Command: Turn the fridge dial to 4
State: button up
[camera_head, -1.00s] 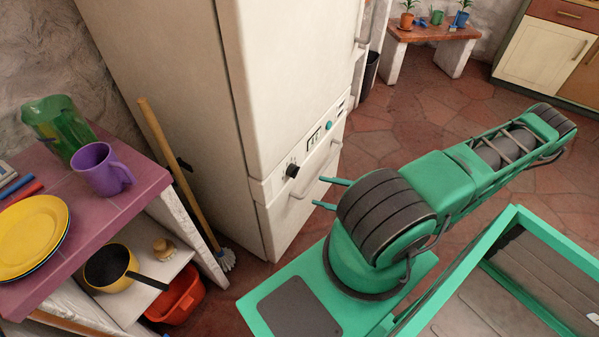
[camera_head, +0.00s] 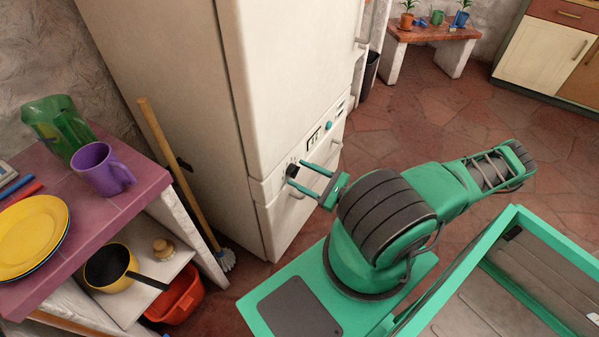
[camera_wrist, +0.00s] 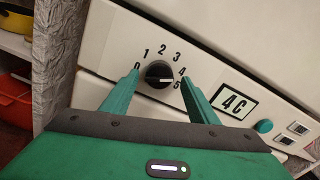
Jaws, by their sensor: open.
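The fridge dial (camera_wrist: 158,72) is a round black knob on the white fridge's control strip, ringed by printed numbers 0 to 5. A pale line on it runs roughly level, its right end close to the 5. In the head view, the dial (camera_head: 291,171) is partly screened by my gripper (camera_head: 297,173). My gripper (camera_wrist: 160,78) is open, with one green finger on each side of the dial. I cannot tell whether the fingers touch it. The fridge (camera_head: 290,80) is closed, and a display (camera_wrist: 235,103) right of the dial reads 4C.
A teal button (camera_wrist: 264,126) sits right of the display. A fridge handle (camera_head: 290,207) is just below the strip. A broom (camera_head: 175,165) leans left of the fridge, beside a shelf unit (camera_head: 150,190) with dishes. Open tiled floor lies to the right.

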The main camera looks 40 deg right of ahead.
jog(key=shift+w+a, duration=0.25)
jog(key=shift+w, duration=0.45)
jog(key=shift+c, duration=0.6)
jog(key=c, duration=0.9)
jog(key=shift+n, duration=0.3)
jog(key=shift+d, duration=0.1)
jog(key=o, duration=1)
